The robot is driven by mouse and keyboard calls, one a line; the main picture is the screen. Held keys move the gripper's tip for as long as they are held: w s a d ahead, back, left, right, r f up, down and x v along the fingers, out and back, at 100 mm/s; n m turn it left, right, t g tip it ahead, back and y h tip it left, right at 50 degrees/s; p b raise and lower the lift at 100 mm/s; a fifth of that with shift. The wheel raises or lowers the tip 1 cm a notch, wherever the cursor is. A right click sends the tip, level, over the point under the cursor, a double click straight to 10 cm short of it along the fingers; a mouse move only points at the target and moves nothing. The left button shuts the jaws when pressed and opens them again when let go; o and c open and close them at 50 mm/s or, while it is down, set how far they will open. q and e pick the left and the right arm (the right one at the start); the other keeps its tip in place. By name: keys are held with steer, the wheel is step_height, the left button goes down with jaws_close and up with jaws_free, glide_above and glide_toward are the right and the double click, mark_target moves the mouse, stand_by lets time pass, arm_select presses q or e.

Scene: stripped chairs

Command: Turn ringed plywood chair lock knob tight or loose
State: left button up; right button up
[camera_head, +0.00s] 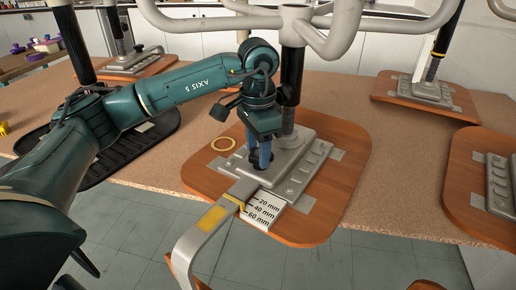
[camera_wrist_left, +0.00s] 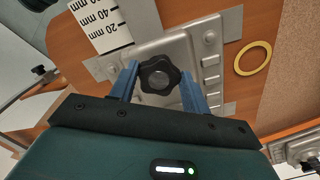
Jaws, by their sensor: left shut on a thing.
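The plywood chair seat (camera_head: 335,160) lies upside down on the bench, with a yellow ring (camera_head: 222,144) lying flat on its wood. The ring also shows in the left wrist view (camera_wrist_left: 252,56). A grey metal mechanism plate (camera_head: 310,152) is fixed to the seat, with a black post rising from it. My left gripper (camera_head: 260,158) points down at the plate's near left side. It is shut on the black lobed lock knob (camera_wrist_left: 160,76), one blue finger on each side. In the head view the fingers mostly hide the knob. My right gripper is not in view.
A white scale card (camera_head: 263,211) marked in mm lies beside a grey lever (camera_head: 204,237) with a yellow patch. Grey chair-base tubes (camera_head: 325,38) spread above the post. Other upturned seats stand around, including a black one (camera_head: 160,125) at left and a plywood one (camera_head: 425,100) at right.

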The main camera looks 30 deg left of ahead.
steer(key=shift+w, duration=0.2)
arm_select(q)
steer(key=o, duration=1)
step_height(320, 180, up, 13)
steer(key=p, duration=0.2)
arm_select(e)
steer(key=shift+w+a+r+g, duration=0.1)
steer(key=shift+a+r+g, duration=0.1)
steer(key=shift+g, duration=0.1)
arm_select(q)
steer(key=shift+r, duration=0.1)
